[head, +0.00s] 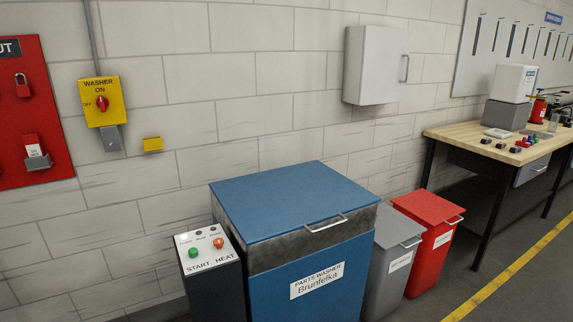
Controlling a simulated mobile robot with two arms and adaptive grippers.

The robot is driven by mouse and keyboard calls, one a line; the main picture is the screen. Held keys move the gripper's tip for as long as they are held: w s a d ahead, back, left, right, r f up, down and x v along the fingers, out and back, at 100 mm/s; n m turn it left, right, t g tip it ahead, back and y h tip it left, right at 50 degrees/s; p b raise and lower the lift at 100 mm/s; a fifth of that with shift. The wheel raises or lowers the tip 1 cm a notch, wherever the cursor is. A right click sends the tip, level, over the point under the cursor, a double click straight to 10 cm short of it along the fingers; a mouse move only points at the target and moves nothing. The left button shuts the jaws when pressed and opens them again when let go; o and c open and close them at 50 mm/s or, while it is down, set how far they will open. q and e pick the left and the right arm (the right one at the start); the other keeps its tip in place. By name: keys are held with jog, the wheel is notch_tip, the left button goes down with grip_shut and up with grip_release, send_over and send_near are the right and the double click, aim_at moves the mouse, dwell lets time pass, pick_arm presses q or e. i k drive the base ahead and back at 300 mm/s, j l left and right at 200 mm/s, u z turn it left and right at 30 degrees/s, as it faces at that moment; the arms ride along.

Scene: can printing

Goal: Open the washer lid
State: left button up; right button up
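The blue parts washer (322,293) stands against the wall in the lower middle of the head view, with a label reading "Parts Washer Brunfelka". Its flat blue lid (290,196) is down on the steel-coloured upper band of the body. A light metal handle (326,223) sits at the lid's front edge. Neither of my grippers shows in this view.
A control post (208,258) with START and HEAT buttons stands left of the washer. Grey (397,262) and red (431,232) bins stand to its right, then a workbench (500,146). A yellow washer switch (101,102) and a cabinet (374,66) hang on the wall.

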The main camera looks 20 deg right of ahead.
aim_at(261, 207)
jog(key=i+l+z, duration=0.25)
jog(key=l+z, duration=0.2)
jog(key=i+l+z, duration=0.3)
jog(key=z, duration=0.15)
jog(key=i+l+z, duration=0.5)
jog(key=i+z, duration=0.2)
jog(key=z, duration=0.15)
jog(key=i+l+z, duration=0.15)
jog(key=i, duration=1.95)
jog(key=i+u, duration=0.15)
jog(key=i, duration=0.4)
jog(key=i+l+u, duration=0.15)
jog(key=i, duration=0.35)
